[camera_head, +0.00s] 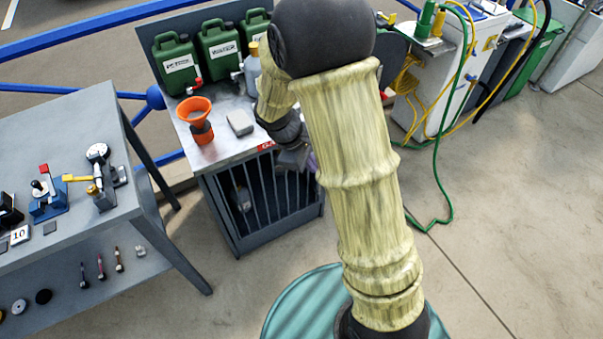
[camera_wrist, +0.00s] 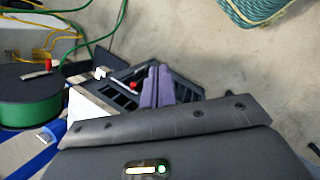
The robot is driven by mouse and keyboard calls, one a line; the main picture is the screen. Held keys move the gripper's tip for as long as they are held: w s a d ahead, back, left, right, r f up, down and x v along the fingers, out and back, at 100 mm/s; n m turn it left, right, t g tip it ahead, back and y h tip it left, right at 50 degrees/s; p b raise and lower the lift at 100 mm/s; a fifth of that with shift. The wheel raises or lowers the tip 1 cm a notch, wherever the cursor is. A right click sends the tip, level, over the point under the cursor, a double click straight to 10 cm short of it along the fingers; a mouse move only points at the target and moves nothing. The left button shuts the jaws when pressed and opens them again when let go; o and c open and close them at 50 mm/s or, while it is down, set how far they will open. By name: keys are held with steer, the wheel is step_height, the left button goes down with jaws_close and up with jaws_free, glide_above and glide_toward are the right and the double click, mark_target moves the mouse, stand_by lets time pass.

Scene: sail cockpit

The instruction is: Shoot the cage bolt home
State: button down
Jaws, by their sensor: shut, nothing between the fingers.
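The barred grey cage (camera_head: 228,212) stands under the metal counter in the head view, and its dark bars also show in the wrist view (camera_wrist: 122,98). A small red-tipped piece (camera_wrist: 133,60) and a pale fitting (camera_wrist: 103,73) sit by the cage in the wrist view; I cannot tell whether they are the bolt. My gripper shows as two purple fingers (camera_wrist: 157,87), shut together and empty, in front of the cage. I cannot tell whether they touch it. In the head view my arm hides most of the gripper and the cage's right side.
The counter (camera_head: 222,150) holds green jerrycans (camera_head: 176,63), an orange funnel (camera_head: 195,108) and a grey block (camera_head: 240,122). A workbench (camera_head: 150,205) with tools stands left. A green hose (camera_head: 450,190) lies on the floor at right.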

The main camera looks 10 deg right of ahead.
steer(key=w+a+f+n+t+h+b, duration=0.3)
steer(key=w+f+n, duration=0.3)
steer(key=f, duration=0.3)
steer(key=w+a+f+n+t+h+b, duration=0.2)
steer(key=w+a+f+n+b, duration=0.4)
steer(key=f, duration=0.3)
steer(key=shift+w+a+t+h, duration=0.25)
steer(key=shift+w+t+h, duration=0.15)
steer(key=shift+w+h, duration=0.5)
steer(key=shift+f, duration=0.1)
steer(key=b+x, duration=0.1)
steer(key=x, duration=1.3)
steer(key=shift+b, duration=0.3)
steer(key=shift+f, duration=0.1)
